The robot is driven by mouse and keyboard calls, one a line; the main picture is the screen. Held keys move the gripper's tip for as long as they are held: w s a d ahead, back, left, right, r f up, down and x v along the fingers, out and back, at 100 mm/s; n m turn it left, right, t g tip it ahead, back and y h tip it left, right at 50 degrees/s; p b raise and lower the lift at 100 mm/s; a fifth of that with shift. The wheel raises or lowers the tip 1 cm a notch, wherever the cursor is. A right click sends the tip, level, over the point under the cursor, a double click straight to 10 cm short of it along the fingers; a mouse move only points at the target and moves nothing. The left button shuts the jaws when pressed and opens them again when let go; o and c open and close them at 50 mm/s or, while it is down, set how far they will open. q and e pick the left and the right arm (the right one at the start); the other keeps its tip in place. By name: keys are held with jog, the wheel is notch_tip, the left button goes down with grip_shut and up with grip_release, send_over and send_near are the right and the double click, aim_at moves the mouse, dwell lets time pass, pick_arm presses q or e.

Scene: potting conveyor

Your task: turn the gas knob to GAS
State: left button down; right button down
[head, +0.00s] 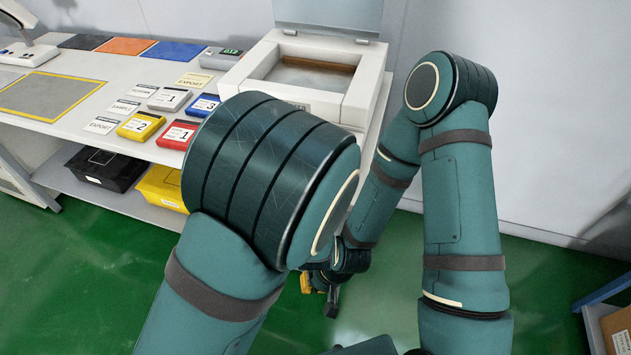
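I cannot make out the gas knob or any GAS marking. A white box-shaped machine (252,68) with a raised lid (328,14) stands at the right end of the white bench. My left arm's large teal joint covers its lower front left, so part of that face is hidden. My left gripper does not show. My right arm bends down from the upper right. My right gripper (331,300) is low in the middle, below bench height and partly behind my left arm. Its fingers are small and partly hidden, so its opening is unclear. A small yellow part shows beside it.
The white bench (75,62) carries several labelled coloured cases, including a yellow one (141,126) and a red one (178,135). A black bin (103,170) and a yellow bin (160,186) sit on the shelf below. Green floor (75,270) is open at left. A cardboard box (617,330) stands lower right.

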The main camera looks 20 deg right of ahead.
dwell(0.3)
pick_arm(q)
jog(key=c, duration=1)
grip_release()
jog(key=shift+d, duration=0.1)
